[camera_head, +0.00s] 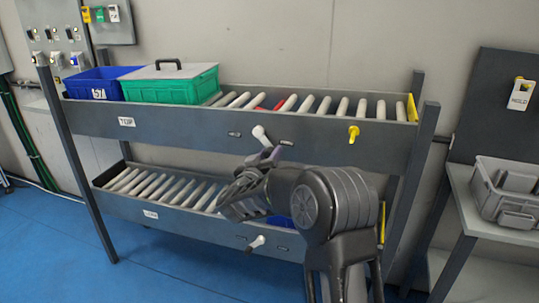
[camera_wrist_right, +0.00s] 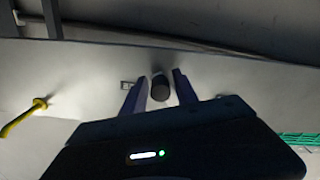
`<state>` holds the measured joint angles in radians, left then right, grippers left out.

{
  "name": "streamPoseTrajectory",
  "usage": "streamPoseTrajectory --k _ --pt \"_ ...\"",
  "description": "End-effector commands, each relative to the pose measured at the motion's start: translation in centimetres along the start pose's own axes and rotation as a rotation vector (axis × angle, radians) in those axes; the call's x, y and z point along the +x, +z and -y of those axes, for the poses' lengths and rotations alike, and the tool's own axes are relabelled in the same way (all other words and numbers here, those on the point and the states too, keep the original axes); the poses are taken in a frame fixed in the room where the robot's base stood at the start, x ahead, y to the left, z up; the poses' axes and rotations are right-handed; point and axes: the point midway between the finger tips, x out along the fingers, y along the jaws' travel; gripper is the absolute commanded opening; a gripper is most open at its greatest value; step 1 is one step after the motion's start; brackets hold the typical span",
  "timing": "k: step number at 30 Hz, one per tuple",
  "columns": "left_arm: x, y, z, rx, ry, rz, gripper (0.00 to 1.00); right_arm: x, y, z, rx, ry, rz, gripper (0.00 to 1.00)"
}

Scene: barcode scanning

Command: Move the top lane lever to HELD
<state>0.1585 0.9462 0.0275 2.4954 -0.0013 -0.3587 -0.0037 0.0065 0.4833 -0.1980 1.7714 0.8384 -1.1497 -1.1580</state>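The top lane lever (camera_head: 262,136) is a short white handle on the front of the upper lane, between two small labels. It slants from upper left to lower right. My right gripper (camera_head: 268,156) is just below it in the head view, fingers pointing up to the lane front. In the right wrist view, a round dark knob (camera_wrist_right: 160,88), seemingly the lever's end in shade, is between the two fingers of the gripper (camera_wrist_right: 161,90). Gaps show on both sides, so the gripper is open around it. My left gripper is out of view.
The upper lane (camera_head: 190,122) carries a blue bin (camera_head: 92,84) and a lidded green bin (camera_head: 172,85). A yellow lever (camera_head: 353,133) sticks out at right. The lower lane has another white lever (camera_head: 255,243). A grey crate (camera_head: 508,190) stands on a side table.

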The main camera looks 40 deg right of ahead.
Motion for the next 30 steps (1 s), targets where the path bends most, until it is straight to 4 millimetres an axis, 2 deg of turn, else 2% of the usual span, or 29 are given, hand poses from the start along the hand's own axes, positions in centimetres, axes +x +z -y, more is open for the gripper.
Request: streamPoseTrajectory --k 2,12,30 --pt "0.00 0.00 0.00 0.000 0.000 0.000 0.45 -0.02 -0.01 0.00 0.000 0.000 0.000 0.28" --pt "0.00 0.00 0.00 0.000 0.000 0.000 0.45 -0.03 -0.02 0.01 0.000 0.000 0.000 0.00" --pt "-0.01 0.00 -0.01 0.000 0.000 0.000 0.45 0.00 -0.11 -0.08 0.002 0.002 -0.001 0.00"
